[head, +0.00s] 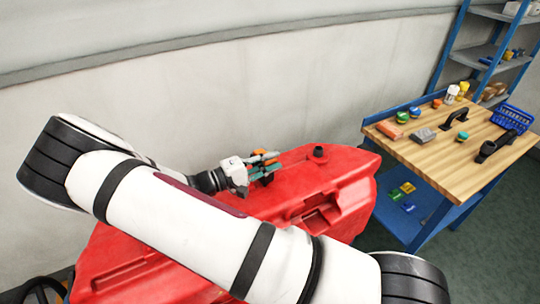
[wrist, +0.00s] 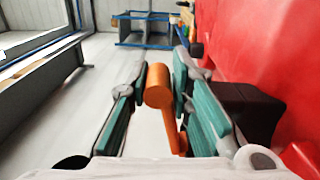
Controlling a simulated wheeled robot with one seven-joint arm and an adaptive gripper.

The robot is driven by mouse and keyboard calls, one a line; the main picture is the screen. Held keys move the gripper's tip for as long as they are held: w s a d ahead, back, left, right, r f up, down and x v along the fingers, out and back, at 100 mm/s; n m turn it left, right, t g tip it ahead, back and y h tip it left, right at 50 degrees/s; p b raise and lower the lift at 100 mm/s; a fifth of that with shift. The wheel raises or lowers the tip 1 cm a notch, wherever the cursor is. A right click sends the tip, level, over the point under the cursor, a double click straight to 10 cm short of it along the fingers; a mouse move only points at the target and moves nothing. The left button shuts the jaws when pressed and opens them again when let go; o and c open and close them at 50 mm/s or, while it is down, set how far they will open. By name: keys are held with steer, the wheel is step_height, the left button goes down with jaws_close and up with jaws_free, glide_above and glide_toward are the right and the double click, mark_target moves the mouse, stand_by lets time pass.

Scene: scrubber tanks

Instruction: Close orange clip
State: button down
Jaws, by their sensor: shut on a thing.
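The orange clip (wrist: 158,88) has a thick rounded head and a narrow arm running down from it in the wrist view. My gripper (wrist: 160,100) has its teal-padded fingers on both sides of the clip and is shut on it. In the head view, my gripper (head: 262,170) is over the top of the red tank (head: 330,180), near its back edge. Only small bits of orange (head: 265,154) show there between the fingers. The clip's lower end and its seat are hidden, so I cannot tell whether it is fully closed.
A black cap (head: 319,151) stands on the tank to the right of my gripper. A pale wall (head: 250,95) runs behind the tank. A wooden-topped workbench (head: 450,165) with tools and a blue basket (head: 512,118) stands at the right, beside a blue shelf rack (head: 490,50).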

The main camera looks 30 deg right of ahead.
steer(key=shift+s+f, duration=0.1)
steer(key=shift+f, duration=0.2)
steer(key=shift+a, duration=0.1)
steer(key=c, duration=1.5)
jaws_free()
steer(key=shift+f, duration=0.1)
